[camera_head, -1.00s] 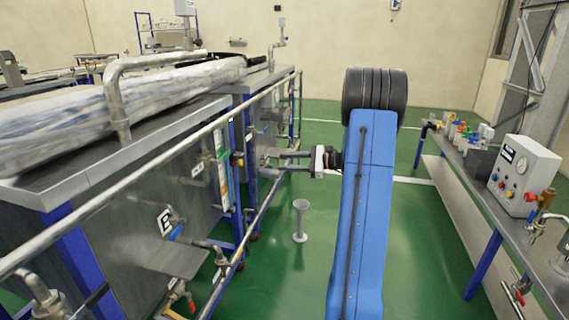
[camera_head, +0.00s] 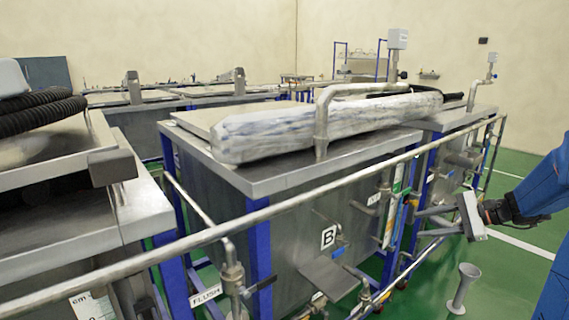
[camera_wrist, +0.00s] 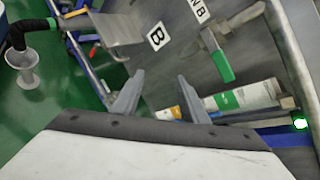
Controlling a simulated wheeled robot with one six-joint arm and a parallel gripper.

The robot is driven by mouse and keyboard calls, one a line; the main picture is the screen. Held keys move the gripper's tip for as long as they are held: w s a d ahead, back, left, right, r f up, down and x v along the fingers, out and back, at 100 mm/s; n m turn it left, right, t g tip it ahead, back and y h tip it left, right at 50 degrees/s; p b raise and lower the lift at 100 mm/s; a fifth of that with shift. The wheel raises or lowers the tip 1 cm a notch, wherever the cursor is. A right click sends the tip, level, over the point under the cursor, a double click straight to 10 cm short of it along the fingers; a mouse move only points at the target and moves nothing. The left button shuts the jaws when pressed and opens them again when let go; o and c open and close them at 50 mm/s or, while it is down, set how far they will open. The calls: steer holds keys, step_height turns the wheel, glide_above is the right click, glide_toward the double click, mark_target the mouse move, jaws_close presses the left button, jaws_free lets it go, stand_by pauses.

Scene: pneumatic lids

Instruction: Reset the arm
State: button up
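My gripper (camera_head: 435,221) shows at the right in the head view, on the blue arm, beside the tank frame and rail. In the wrist view my gripper (camera_wrist: 160,98) has its two grey fingers apart with nothing held between them. They point toward the metal front of the tank (camera_wrist: 155,65) with the "B" label. A green-handled valve (camera_wrist: 220,65) is ahead and to the right of the fingers. The tank marked B (camera_head: 290,235) also shows in the head view. Most of my arm is out of the head view.
A metal rail (camera_head: 270,210) runs along the tank fronts. A plastic-wrapped long bundle (camera_head: 300,130) lies on the tank lid. A grey funnel-topped stand (camera_head: 464,288) is on the green floor below my gripper. Open floor (camera_head: 510,265) lies at the right.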

steer(key=s+a+n+g+h, duration=0.4)
steer(key=s+a+n, duration=0.3)
steer(key=s+a, duration=0.75)
steer(key=s+f+n+t+h, duration=0.2)
steer(key=s+n+h, duration=0.4)
steer(key=s, duration=1.1)
steer(key=n, duration=0.3)
steer(key=shift+s+d+f+h, duration=0.15)
steer(key=shift+d+f+h, duration=0.15)
steer(key=shift+d, duration=0.1)
